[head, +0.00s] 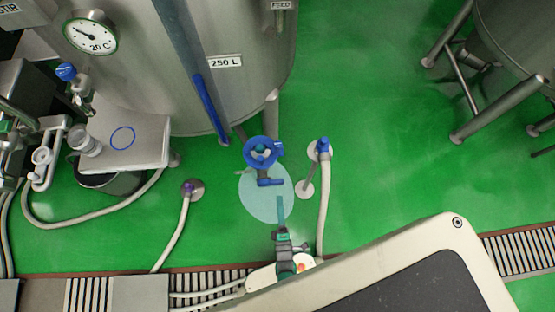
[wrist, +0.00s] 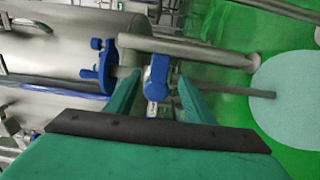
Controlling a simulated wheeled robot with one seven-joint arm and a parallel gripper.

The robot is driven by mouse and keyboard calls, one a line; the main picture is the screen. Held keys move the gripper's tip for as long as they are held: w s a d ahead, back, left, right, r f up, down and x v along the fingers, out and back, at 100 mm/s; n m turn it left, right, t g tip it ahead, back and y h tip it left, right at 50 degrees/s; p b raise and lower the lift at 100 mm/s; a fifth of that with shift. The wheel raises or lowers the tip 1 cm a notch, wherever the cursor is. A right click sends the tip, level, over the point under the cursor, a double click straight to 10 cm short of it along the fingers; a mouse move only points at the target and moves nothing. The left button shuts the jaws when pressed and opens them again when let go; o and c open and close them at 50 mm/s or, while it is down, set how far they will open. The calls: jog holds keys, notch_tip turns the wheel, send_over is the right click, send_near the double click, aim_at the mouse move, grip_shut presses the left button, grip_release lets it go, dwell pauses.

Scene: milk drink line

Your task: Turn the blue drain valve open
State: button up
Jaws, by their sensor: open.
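The blue drain valve shows under the front of the steel tank (head: 225,85). Its blue lever (head: 270,182) sits just below a round blue handwheel (head: 250,145). In the wrist view a blue valve part (wrist: 157,75) stands between my two green fingers, with a gap to each side, and the blue handwheel (wrist: 105,68) is beyond the left finger. My gripper (head: 281,200) is open, its fingers pointing at the lever from the front. It also shows in the wrist view (wrist: 157,95). I cannot tell whether a finger touches the valve.
A pale round patch (head: 262,205) lies on the green floor under the valve. A hose with a blue fitting (head: 323,148) rises to the right, and a hose with a purple fitting (head: 187,190) to the left. A floor grate (head: 90,293) runs in front.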

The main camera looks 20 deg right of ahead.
aim_at(278, 184)
jog(key=x, duration=1)
jog(key=shift+w, duration=0.1)
grip_shut()
